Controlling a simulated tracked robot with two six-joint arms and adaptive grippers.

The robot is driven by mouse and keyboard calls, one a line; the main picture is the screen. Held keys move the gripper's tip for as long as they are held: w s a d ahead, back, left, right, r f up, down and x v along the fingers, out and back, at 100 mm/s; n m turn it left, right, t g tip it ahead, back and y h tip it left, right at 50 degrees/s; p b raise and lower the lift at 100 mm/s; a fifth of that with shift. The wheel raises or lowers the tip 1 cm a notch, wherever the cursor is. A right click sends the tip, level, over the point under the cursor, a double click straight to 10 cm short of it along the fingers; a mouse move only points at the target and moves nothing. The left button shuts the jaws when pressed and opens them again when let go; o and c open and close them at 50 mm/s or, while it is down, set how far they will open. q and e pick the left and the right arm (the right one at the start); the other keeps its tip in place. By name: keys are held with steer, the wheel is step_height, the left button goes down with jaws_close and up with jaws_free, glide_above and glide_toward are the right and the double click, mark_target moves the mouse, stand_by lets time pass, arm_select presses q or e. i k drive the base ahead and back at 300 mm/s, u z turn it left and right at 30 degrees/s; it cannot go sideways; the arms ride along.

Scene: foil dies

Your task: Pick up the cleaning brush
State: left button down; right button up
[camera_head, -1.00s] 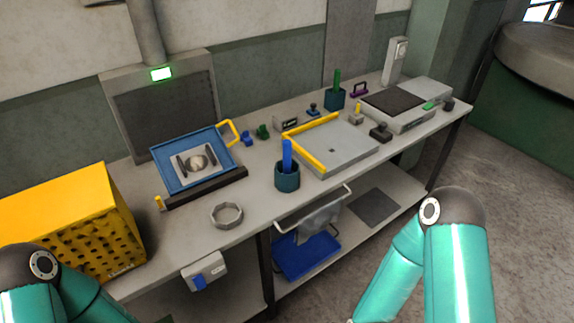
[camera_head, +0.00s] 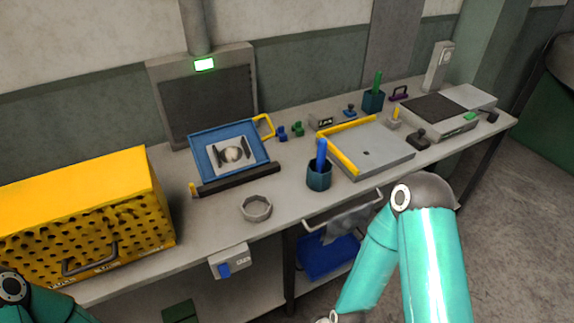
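I cannot tell for sure which thing is the cleaning brush. A blue handle (camera_head: 321,152) stands upright in a dark teal cup (camera_head: 319,178) near the bench's front edge; its lower end is hidden. A green handle (camera_head: 377,80) stands in a similar cup (camera_head: 373,102) farther back. A long dark bar (camera_head: 240,180) with a yellow end lies in front of the blue tray (camera_head: 198,158). My two arms show at the bottom left and lower right, but neither gripper is in the picture.
A yellow perforated box (camera_head: 85,180) fills the bench's left end. A grey plate with a yellow L-shaped fence (camera_head: 385,150) sits right of the blue-handle cup. My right arm covers part of the lower shelf.

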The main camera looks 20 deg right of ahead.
mark_target(321, 152)
steer(key=z, duration=0.35)
steer(key=i, duration=0.2)
steer(key=u, duration=2.5)
steer(key=k, duration=1.7)
steer(key=z, duration=1.05)
steer(key=i, duration=1)
steer(key=z, duration=0.25)
